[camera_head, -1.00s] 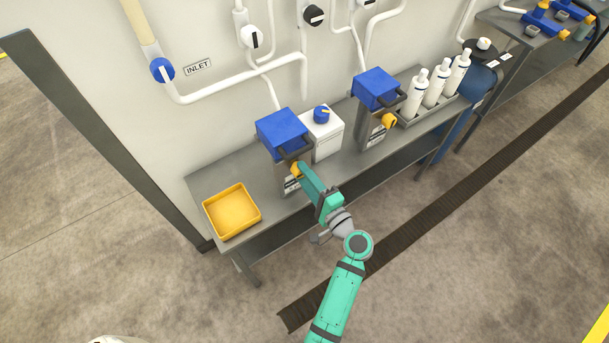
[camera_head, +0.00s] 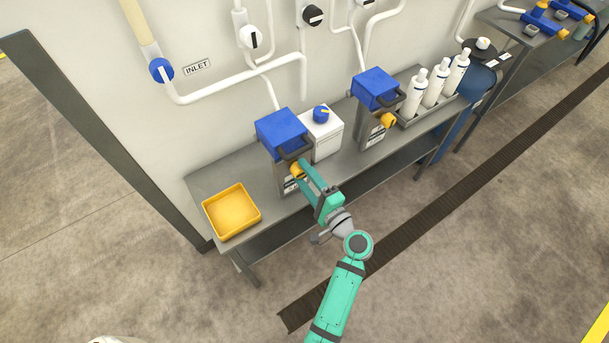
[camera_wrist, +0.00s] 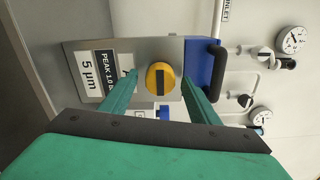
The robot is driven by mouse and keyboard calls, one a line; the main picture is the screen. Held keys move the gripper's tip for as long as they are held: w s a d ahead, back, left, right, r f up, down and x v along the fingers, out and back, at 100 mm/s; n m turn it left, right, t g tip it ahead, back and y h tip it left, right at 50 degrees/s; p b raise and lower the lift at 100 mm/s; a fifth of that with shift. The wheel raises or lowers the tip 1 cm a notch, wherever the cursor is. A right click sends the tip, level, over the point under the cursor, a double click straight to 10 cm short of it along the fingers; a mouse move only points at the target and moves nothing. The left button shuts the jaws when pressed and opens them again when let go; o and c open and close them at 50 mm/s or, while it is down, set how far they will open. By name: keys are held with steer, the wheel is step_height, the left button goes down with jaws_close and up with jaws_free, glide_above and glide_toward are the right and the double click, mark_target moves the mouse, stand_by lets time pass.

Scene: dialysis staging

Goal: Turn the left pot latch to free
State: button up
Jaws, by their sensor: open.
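The left pot (camera_head: 285,134) has a blue lid and a grey body and stands on the bench. Its yellow latch knob (camera_head: 297,169) is on the front face. In the wrist view the latch (camera_wrist: 160,80) is a round yellow knob with a dark bar running up and down the picture. My gripper (camera_head: 306,174) is at the front of the left pot. In the wrist view my gripper (camera_wrist: 158,88) is open, with one finger on each side of the latch. I cannot tell whether either finger touches it.
A yellow tray (camera_head: 232,211) lies on the bench to the left. A white box with a blue knob (camera_head: 322,132) stands right of the left pot. The right pot (camera_head: 376,90) with its own yellow latch and a rack of white bottles (camera_head: 436,86) stand farther right.

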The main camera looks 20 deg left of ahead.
steer(key=shift+s+d, duration=0.1)
steer(key=v, duration=1)
steer(key=shift+s+d, duration=0.2)
steer(key=shift+d, duration=0.05)
steer(key=shift+f, duration=0.15)
steer(key=s+d+f+h, duration=0.3)
steer(key=s+f+h, duration=0.55)
steer(key=f, duration=0.35)
steer(key=s+d+n+t+h, duration=0.15)
steer(key=s+d+h, duration=0.25)
steer(key=s, duration=0.5)
steer(key=s+r+n+t+h, duration=0.1)
steer(key=s+r+n+t, duration=0.2)
steer(key=s+r+n, duration=0.5)
step_height(320, 180, up, 6)
steer(key=shift+s+r+h, duration=0.2)
steer(key=shift+s+h, duration=0.15)
steer(key=shift+s, duration=0.9)
